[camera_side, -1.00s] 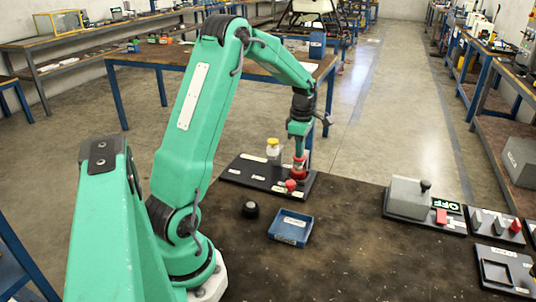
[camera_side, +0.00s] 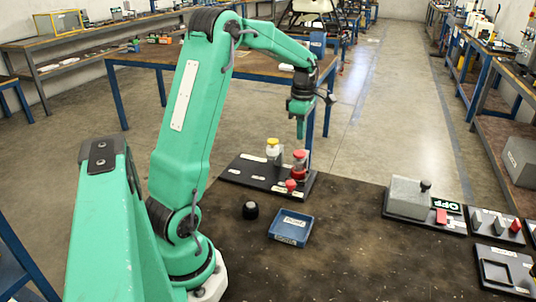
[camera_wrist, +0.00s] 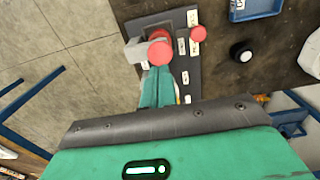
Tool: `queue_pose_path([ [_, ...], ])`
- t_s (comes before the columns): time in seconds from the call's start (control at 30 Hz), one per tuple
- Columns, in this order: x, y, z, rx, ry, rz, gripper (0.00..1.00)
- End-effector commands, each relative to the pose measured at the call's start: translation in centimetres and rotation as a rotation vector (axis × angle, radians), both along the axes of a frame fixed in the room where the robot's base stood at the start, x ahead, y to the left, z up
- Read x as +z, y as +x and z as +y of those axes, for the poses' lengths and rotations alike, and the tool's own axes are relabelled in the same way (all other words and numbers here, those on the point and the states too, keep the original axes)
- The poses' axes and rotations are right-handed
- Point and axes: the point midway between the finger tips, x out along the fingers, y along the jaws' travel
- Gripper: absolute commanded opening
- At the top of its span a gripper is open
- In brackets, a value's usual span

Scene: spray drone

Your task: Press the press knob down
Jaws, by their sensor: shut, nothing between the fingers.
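A black panel (camera_side: 240,178) at the table's far edge carries a tall red-topped knob (camera_side: 299,156), a small red knob (camera_side: 290,185) and a yellow-topped white piece (camera_side: 273,147). Which of these is the press knob I cannot read from the labels. My gripper (camera_side: 300,134) is shut and empty, pointing down just above the tall red-topped knob, apart from it. In the wrist view the shut fingers (camera_wrist: 158,84) lie just below the tall knob's red top (camera_wrist: 160,53), beside a grey block (camera_wrist: 137,49). The small red knob (camera_wrist: 198,33) sits to its right.
A loose black knob (camera_side: 250,210) and a blue tray (camera_side: 290,227) lie on the dark table in front of the panel. A grey box with a lever (camera_side: 408,198) and other small panels stand at the right. The table's middle right is clear.

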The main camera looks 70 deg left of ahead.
Motion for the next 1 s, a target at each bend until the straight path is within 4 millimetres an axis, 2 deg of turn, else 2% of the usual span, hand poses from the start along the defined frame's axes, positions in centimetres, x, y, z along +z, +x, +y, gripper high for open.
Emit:
queue_pose_path([
  [0.2,3.9,0.1,0.0,0.000,0.002,-0.004,0.00],
  [0.4,6.4,0.0,0.0,0.000,0.001,-0.002,0.00],
  [0.6,7.5,0.0,0.0,0.000,0.001,-0.001,0.00],
  [1.0,7.6,0.0,0.0,0.000,0.001,-0.001,0.00],
])
